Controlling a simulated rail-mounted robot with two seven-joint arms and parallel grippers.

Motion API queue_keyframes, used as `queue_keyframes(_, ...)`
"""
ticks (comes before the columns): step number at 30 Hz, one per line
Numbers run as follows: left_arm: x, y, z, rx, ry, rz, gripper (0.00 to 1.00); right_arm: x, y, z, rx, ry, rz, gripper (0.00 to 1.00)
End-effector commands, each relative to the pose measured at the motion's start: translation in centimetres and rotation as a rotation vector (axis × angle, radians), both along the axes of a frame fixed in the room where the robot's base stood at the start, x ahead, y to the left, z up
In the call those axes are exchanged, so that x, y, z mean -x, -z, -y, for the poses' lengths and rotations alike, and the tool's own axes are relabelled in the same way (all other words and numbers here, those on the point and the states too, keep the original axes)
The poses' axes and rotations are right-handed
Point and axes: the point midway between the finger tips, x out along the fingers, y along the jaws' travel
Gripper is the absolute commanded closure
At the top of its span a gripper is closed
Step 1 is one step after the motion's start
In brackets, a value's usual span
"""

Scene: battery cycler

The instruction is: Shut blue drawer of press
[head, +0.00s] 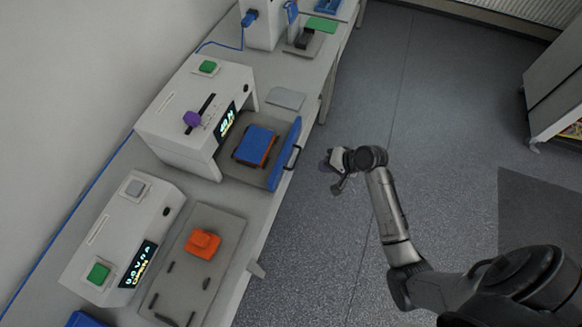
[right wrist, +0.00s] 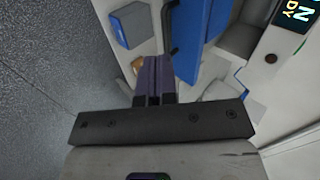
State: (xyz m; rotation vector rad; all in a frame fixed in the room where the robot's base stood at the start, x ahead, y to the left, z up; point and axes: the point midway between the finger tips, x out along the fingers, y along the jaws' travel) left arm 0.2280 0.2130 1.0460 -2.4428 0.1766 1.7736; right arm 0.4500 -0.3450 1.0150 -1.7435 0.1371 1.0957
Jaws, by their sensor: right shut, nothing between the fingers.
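The press (head: 195,113) is a white box with a purple knob and a lit display, standing on the bench. Its drawer is out, with a blue front panel (head: 285,155) and a dark handle (head: 293,157). A blue and orange block (head: 257,145) sits on the drawer's tray. My right gripper (head: 332,166) is in front of the drawer, past the bench edge, apart from the handle and empty. In the right wrist view its closed fingers (right wrist: 154,78) point toward the blue front (right wrist: 203,38) and its dark handle (right wrist: 170,28). My left gripper does not show.
A second white machine (head: 125,240) stands nearer on the bench, beside a grey plate (head: 215,225) bearing an orange part (head: 203,244). Another machine stands farther along. A cabinet (head: 555,95) is at the right. The floor between is clear.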

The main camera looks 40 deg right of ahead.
Motion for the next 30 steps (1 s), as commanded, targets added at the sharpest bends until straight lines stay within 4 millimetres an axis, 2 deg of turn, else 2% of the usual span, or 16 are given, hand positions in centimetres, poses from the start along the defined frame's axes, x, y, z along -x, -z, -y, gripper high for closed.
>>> queue_keyframes(1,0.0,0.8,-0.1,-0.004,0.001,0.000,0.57,-0.7,0.7,0.3,-0.034,0.024,0.006,1.00)
queue_keyframes(7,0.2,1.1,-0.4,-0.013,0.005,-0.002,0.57,-2.4,1.7,0.2,-0.087,0.061,0.014,1.00)
queue_keyframes(21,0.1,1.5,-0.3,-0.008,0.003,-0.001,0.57,-7.5,7.4,-3.3,-0.082,0.058,0.014,1.00)
queue_keyframes(30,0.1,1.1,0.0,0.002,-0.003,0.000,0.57,-10.1,7.3,-5.0,-0.079,0.058,0.014,1.00)
